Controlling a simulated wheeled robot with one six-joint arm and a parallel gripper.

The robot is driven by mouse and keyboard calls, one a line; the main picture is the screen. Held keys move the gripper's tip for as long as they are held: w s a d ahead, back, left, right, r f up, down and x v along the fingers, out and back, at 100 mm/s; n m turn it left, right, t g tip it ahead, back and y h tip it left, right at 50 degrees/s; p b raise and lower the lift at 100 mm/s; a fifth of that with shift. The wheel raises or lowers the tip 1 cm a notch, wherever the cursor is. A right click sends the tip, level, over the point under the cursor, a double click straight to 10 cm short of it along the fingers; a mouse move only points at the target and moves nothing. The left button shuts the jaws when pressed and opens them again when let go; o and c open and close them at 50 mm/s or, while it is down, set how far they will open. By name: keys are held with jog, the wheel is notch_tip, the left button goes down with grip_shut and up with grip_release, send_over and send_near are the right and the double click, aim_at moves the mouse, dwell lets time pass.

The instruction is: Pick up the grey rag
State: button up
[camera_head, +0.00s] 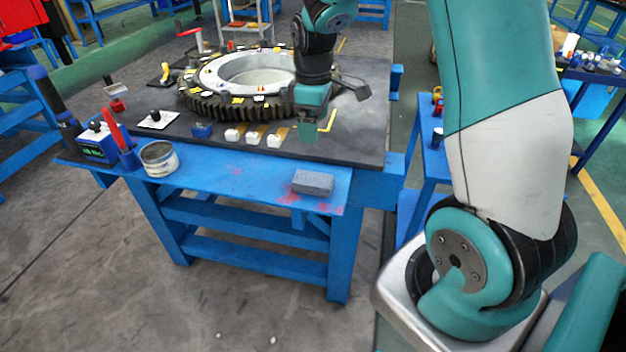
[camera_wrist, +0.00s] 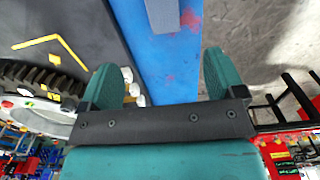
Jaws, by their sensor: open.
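The grey rag (camera_head: 313,182) looks like a small flat grey block. It lies on the blue front ledge of the workbench, near the ledge's right end. In the wrist view part of the rag (camera_wrist: 162,14) shows at the top edge, beyond the fingertips and cut off by the frame. My gripper (camera_head: 308,128) is above the dark bench top, behind and above the rag, apart from it. In the wrist view my gripper (camera_wrist: 166,75) has its two teal fingers spread wide with nothing between them.
A large toothed ring gear (camera_head: 225,103) lies on the bench behind my gripper. Several white-and-yellow blocks (camera_head: 253,138) stand left of it. A tin can (camera_head: 159,158) stands at the ledge's left. The blue ledge (camera_head: 235,168) between can and rag is clear.

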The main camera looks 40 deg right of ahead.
jog(key=p, duration=0.1)
send_over(313, 178)
notch_tip(313, 178, down, 11)
jog(key=shift+f+p, duration=1)
jog(key=shift+f, duration=1.75)
jog(key=c, duration=1.1)
jog(key=shift+r, duration=0.15)
notch_tip(313, 178, up, 20)
jog(key=shift+f+b, duration=0.1)
jog(key=shift+b, duration=1)
